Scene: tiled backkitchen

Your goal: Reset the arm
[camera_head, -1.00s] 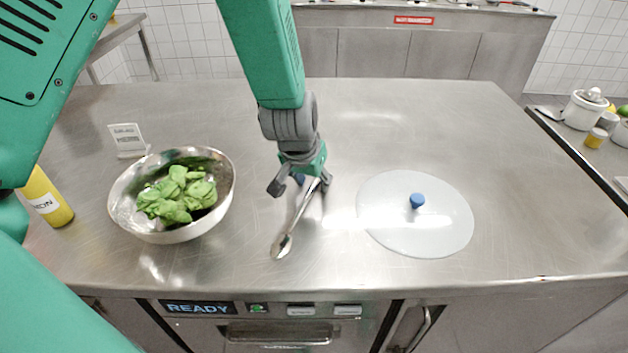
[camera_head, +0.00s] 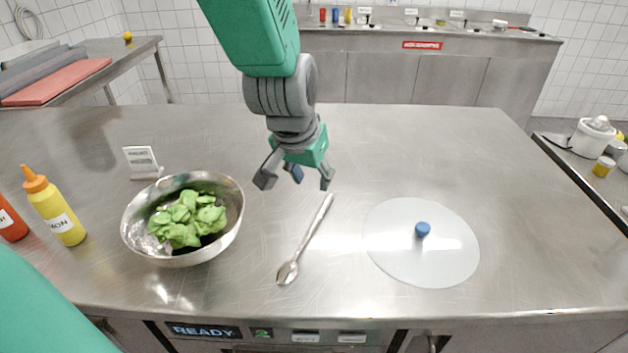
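My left gripper (camera_head: 296,178) hangs above the steel table (camera_head: 400,150), its fingers spread open and empty. A metal spoon (camera_head: 306,240) lies on the table below and just in front of it, apart from the fingers. My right gripper is not in view.
A steel bowl (camera_head: 236,222) of green leaves stands left of the spoon. A round translucent lid (camera_head: 390,262) with a blue knob lies to the right. A yellow bottle (camera_head: 56,210), a red bottle (camera_head: 9,222) and a small sign (camera_head: 142,160) stand left. The table's back right is clear.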

